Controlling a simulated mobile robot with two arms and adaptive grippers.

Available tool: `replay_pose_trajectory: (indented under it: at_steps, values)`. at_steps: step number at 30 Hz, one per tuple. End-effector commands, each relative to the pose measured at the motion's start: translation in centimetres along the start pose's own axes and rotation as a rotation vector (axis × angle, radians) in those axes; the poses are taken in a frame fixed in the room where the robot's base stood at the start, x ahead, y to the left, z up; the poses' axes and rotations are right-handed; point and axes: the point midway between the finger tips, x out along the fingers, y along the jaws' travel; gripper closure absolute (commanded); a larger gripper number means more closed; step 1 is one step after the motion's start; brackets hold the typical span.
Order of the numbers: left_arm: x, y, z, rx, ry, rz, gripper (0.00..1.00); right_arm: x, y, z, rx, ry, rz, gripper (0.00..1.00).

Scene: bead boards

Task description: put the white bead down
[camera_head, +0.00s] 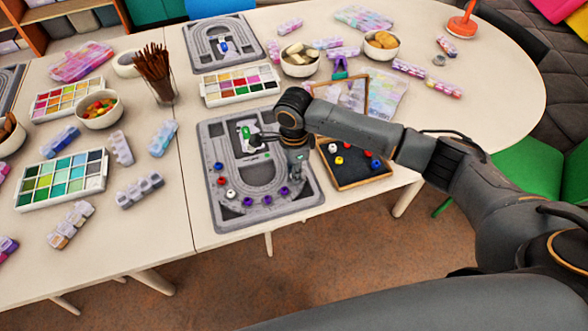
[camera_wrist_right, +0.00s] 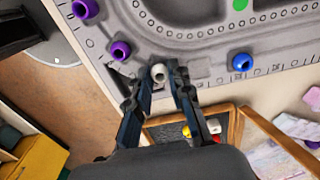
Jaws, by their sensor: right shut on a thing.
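The white bead (camera_wrist_right: 159,72) shows in the right wrist view between the two fingertips of my right gripper (camera_wrist_right: 163,78). The gripper is shut on it. The bead is over the lower right part of the grey bead board (camera_wrist_right: 200,60), near the curved groove. I cannot tell whether it touches the board. In the head view my right gripper (camera_head: 297,174) points down at the board's right side, and the held bead cannot be made out. A purple bead (camera_wrist_right: 120,49) is to its left and a blue bead (camera_wrist_right: 242,62) to its right. My left gripper is not in view.
More beads, including a red one (camera_head: 222,181), lie along the board's curve. A wood-framed tray (camera_head: 346,184) with several loose beads stands close on the right. A paint set (camera_head: 239,86) and a second board (camera_head: 200,62) lie behind.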

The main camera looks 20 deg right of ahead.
Motion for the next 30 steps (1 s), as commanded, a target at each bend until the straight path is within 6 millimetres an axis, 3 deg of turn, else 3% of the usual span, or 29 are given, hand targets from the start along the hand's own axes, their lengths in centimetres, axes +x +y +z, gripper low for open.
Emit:
replay_pose_trajectory:
  at_steps: [4,5,8,20,30]
  values:
    - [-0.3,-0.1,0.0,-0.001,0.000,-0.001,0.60,0.3,0.1,0.0,0.000,0.000,0.002,0.92]
    - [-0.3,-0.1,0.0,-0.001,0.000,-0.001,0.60,0.4,0.1,0.0,0.000,0.000,0.002,0.78]
    - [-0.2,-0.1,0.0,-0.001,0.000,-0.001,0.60,0.4,0.0,0.0,0.000,0.000,0.001,0.58]
    - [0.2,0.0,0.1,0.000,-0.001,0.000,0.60,-0.1,-0.1,0.0,0.000,0.000,-0.003,0.57]
    - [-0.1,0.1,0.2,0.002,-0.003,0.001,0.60,-6.8,-0.1,0.1,-0.001,-0.002,-0.003,0.57]
